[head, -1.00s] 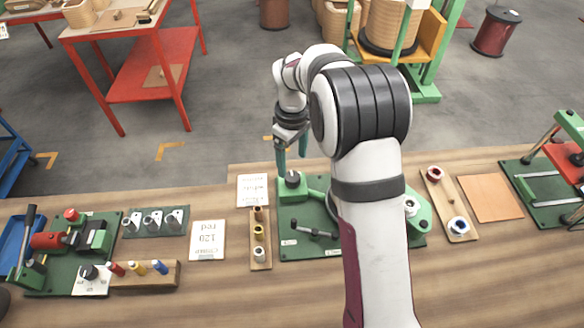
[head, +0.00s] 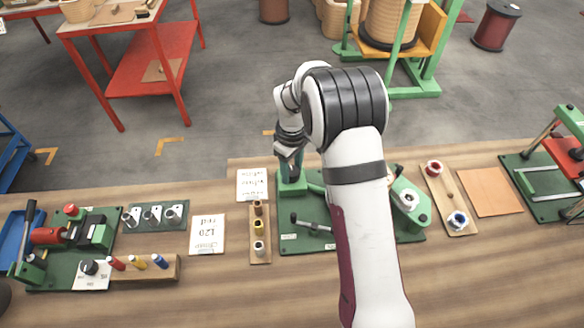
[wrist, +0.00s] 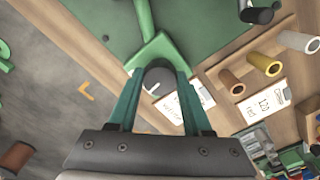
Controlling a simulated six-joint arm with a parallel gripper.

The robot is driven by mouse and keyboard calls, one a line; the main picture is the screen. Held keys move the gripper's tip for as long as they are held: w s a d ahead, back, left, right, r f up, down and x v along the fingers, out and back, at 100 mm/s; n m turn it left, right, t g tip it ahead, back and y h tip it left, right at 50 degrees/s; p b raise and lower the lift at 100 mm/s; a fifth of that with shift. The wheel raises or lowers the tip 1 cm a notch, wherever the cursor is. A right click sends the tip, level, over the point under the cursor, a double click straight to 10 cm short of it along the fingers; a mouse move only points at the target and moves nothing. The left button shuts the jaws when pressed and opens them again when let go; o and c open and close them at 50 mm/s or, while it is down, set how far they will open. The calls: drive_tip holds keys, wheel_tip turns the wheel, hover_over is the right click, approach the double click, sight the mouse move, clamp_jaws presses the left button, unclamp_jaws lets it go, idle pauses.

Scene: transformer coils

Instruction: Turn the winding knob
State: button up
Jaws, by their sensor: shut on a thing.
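The winding knob (wrist: 159,79) is a dark round knob with a white mark, on the green block (wrist: 165,50) of the winding machine. In the wrist view my gripper (wrist: 160,82) has its two green fingers on either side of the knob, shut on it. In the head view my gripper (head: 291,170) reaches down onto the green block at the left end of the machine's green base (head: 300,240). The knob is hidden there by the fingers. My arm covers part of the machine's middle.
Left of the machine stand a strip with several small bobbins (head: 259,226) and a card reading 120 red (head: 207,235). Another card (head: 251,185) lies just left of the green block. A board with two spools (head: 447,205) lies on the right.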

clamp_jaws()
drive_tip(key=shift+m, duration=0.3)
drive_tip(key=m, duration=1.1)
idle(0.4)
